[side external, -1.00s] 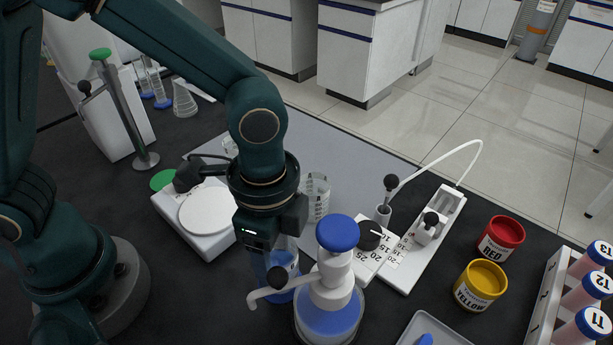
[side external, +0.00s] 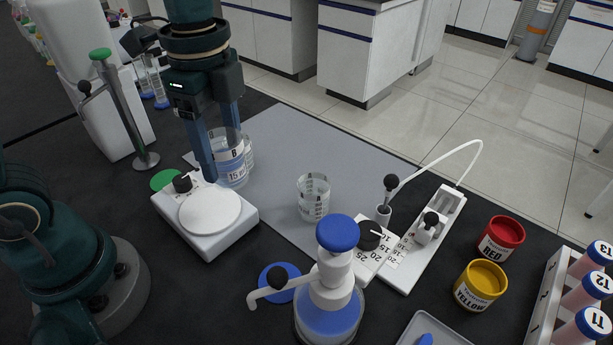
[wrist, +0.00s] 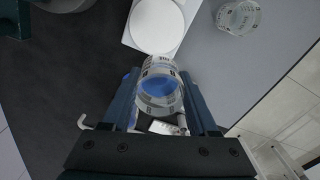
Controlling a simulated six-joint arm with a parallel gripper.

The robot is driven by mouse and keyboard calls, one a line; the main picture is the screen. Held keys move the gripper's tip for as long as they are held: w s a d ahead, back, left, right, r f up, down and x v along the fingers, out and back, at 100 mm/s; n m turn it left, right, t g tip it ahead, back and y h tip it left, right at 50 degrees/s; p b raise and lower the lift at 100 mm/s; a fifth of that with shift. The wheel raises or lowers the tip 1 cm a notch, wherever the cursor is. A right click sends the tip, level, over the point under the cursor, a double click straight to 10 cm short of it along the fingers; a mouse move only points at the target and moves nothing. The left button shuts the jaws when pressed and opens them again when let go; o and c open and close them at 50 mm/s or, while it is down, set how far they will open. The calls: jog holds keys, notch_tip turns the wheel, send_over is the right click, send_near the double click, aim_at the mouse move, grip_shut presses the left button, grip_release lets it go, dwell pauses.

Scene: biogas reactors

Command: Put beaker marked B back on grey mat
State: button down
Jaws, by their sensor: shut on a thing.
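The beaker marked B (side external: 232,158) is clear glass with a black B and a pale label. My gripper (side external: 222,150) is shut on it, with one finger on each side. In the side view it appears upright in front of the grey mat's (side external: 290,150) far left part, behind the white plate device; its height above the surface is hard to tell. In the wrist view the beaker (wrist: 160,90) sits between my fingers, with blue showing through the glass. Another beaker (side external: 314,198) stands on the mat nearer the camera.
The white plate device (side external: 228,232) stands left of the mat. A green disc (side external: 164,180) and a green-topped stand (side external: 124,110) are at left. The mat's middle is clear.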

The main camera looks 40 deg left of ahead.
jog(key=w+a, duration=1.2)
jog(key=shift+a, duration=0.1)
jog(key=shift+n, duration=0.3)
jog(key=w+d+f, duration=0.1)
jog(key=d+f, duration=0.1)
jog(key=d, duration=0.1)
jog(key=w+d+f, duration=0.2)
jog(key=d, duration=0.1)
jog(key=w+d+f, duration=0.1)
jog(key=d+f, duration=0.2)
jog(key=d, duration=0.1)
jog(key=shift+w+f, duration=0.1)
jog(key=shift+w, duration=0.25)
jog(key=shift+f, duration=2.05)
jog(key=shift+f, duration=0.15)
